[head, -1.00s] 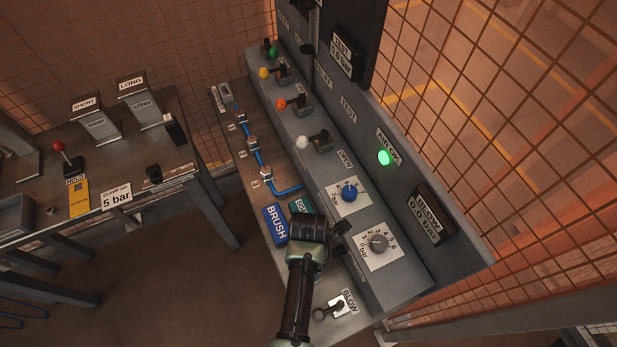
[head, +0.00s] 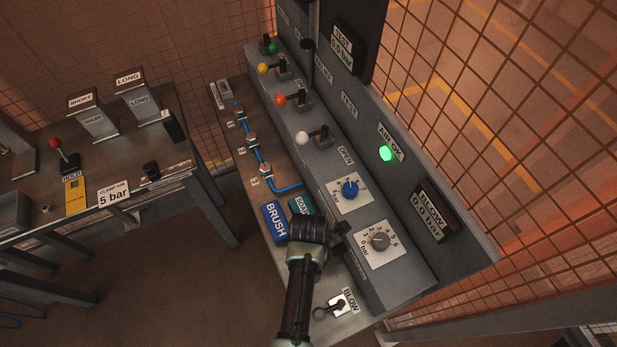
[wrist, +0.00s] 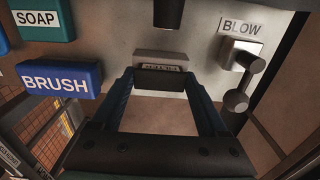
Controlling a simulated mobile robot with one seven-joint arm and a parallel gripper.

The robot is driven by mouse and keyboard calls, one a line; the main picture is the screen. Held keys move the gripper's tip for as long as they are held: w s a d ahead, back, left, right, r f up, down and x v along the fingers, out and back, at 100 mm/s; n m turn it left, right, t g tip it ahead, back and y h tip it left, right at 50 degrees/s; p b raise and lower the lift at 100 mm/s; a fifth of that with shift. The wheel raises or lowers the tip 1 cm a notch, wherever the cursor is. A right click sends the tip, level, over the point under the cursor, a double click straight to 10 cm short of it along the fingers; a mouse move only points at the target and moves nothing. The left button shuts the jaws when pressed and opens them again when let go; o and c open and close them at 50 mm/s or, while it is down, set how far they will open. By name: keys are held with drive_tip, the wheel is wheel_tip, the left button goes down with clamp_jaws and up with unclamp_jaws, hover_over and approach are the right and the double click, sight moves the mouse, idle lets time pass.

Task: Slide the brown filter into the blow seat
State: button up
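In the head view my gripper (head: 338,236) is over the right side of the grey bench, beside the grey regulator box; my wrist hides most of it. In the wrist view my gripper (wrist: 165,78) has its two fingers well apart. A dark flat piece (wrist: 166,82) spans the gap near the fingertips, below a pale block (wrist: 160,60) with a small upside-down label. I cannot tell whether the piece is the brown filter, or whether the fingers touch it. The blow lever (wrist: 240,72) with its BLOW label is at the right; it also shows in the head view (head: 334,307).
The blue BRUSH block (wrist: 62,83) and teal SOAP block (wrist: 42,24) are at the left. The pressure dial (head: 380,241) sits on the regulator box. The green AIR OK lamp (head: 387,153) is lit.

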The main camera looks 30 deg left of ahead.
drive_tip(key=shift+o, duration=1.4)
drive_tip(key=shift+r, duration=0.15)
wheel_tip(320, 180, up, 13)
drive_tip(key=shift+w, duration=0.15)
